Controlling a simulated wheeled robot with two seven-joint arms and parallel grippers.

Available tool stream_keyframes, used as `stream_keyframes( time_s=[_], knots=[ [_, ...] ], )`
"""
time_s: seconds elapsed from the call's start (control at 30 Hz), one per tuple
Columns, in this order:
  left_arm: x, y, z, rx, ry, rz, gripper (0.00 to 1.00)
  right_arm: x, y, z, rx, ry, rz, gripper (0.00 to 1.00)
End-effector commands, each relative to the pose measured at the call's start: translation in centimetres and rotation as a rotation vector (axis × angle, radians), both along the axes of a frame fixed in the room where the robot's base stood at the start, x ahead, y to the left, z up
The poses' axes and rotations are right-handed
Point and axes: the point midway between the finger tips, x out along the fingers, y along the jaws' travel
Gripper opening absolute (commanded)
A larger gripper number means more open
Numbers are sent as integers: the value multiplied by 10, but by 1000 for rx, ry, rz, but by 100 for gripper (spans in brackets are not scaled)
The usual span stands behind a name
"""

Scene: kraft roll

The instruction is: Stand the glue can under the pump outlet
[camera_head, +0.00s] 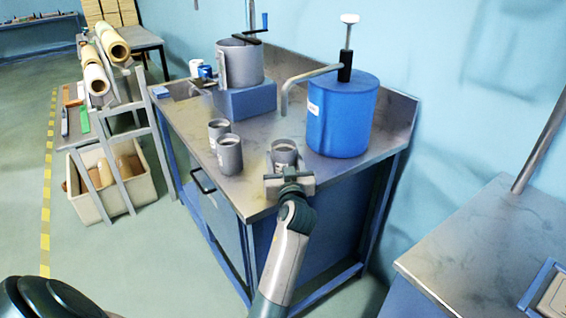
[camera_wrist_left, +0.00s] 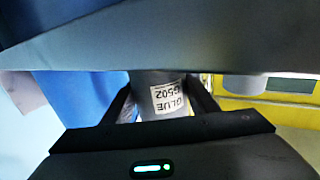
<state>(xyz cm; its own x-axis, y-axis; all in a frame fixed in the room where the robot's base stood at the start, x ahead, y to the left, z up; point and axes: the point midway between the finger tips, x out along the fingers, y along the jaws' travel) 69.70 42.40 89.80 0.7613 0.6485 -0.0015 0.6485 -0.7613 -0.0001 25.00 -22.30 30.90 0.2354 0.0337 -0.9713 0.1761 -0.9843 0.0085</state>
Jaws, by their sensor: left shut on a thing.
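A grey glue can (camera_head: 284,152) is between the fingers of my left gripper (camera_head: 288,172) near the bench's front right corner. In the left wrist view the same can (camera_wrist_left: 160,95) shows a white "GLUE G502" label, upside down in the picture, between the dark fingers. Whether it touches the bench is unclear. The blue pump drum (camera_head: 342,115) stands behind it to the right. Its bent metal outlet pipe (camera_head: 285,100) ends above the can in the picture; their alignment in depth is unclear. My right gripper is out of view.
Two more grey cans (camera_head: 219,130) (camera_head: 229,154) stand left of the held can on the metal bench (camera_head: 188,118). A grey pot with a crank (camera_head: 240,62) sits on a blue block (camera_head: 246,99) behind. Another bench (camera_head: 490,240) is at right.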

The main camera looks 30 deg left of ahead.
Motion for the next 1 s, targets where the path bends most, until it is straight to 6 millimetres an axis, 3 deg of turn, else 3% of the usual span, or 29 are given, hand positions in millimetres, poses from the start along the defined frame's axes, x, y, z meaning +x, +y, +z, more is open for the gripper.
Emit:
stream_keyframes(
  time_s=[0.6, 0.63, 0.7, 1.0],
  knots=[
    [-2, -1, -6, -1, -1, 1, 30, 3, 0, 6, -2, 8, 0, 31],
    [-2, -1, -6, -1, 1, 1, 58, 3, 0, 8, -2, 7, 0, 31],
    [-2, -1, -6, -1, 1, 1, 72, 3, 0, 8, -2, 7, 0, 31],
    [-2, -1, -6, -1, 1, 1, 72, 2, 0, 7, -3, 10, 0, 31]
  ],
)
